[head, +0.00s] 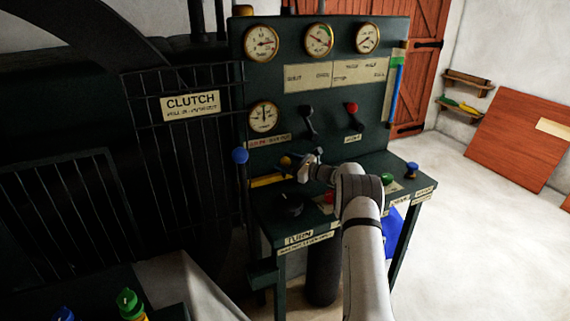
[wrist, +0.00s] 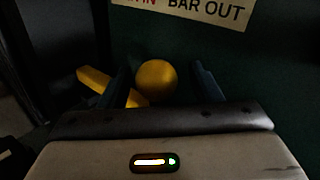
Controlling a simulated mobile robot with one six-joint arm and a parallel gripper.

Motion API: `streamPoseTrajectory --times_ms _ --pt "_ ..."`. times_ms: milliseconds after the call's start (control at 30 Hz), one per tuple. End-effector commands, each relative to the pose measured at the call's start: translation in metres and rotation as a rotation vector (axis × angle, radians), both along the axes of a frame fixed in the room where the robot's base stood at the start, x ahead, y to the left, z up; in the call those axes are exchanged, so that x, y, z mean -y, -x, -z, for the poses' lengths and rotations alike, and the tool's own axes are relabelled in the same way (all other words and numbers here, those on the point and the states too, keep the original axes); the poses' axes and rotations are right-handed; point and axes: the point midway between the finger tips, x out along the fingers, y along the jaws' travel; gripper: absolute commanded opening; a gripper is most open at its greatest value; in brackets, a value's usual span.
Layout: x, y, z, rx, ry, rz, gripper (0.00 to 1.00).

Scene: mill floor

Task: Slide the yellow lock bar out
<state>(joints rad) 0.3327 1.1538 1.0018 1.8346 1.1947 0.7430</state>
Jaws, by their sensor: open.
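The yellow lock bar (head: 267,180) lies along the front of the dark green control panel, at its left side. In the wrist view the bar (wrist: 94,80) runs from the left toward the middle, partly behind a finger. A round yellow knob (wrist: 156,75) is at its inner end; it also shows in the head view (head: 286,161), beside my gripper (head: 308,162). In the wrist view my gripper (wrist: 161,82) is open, with one finger on either side of the knob. Whether either finger touches it I cannot tell.
A label reading "BAR OUT" (wrist: 205,8) is above the knob. A black lever (head: 308,120) and a red-knobbed lever (head: 353,115) stand above my gripper. A blue-knobbed lever (head: 240,156) is to the left, by the barred clutch guard (head: 180,140). Open floor lies to the right.

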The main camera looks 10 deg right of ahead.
Motion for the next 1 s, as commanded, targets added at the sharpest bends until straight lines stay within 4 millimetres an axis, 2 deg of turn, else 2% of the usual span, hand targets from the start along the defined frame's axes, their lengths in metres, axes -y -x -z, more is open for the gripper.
streamPoseTrajectory --times_ms 167,600,1000 --pt "0.004 0.004 0.000 0.000 0.000 0.000 0.58" --pt "0.051 0.051 0.001 -0.001 0.001 0.001 0.58" --pt "0.055 0.056 0.000 0.000 0.000 0.000 0.58"
